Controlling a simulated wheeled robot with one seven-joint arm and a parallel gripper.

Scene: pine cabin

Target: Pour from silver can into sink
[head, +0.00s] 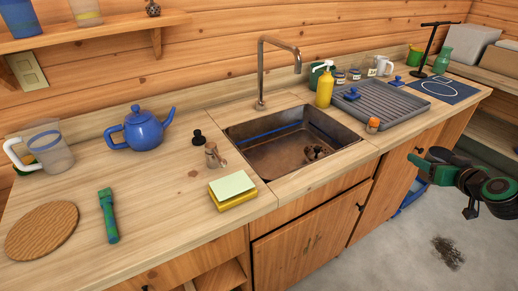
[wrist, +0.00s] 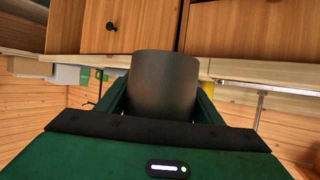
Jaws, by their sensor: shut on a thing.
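The sink (head: 275,158) is a worn brown metal basin set in the wooden counter, in the middle of the head view. A small dark brown clump lies in it, and a tall tap (head: 261,75) stands behind it. My gripper (wrist: 162,100) is shut on a dark grey metal can (wrist: 165,80), with a green finger on either side. The wrist view appears upside down, with cabinet fronts at the top. In the head view my arm shows at the right edge, out over the floor and apart from the sink. The can's inside is hidden.
Floor in front is mostly clear.

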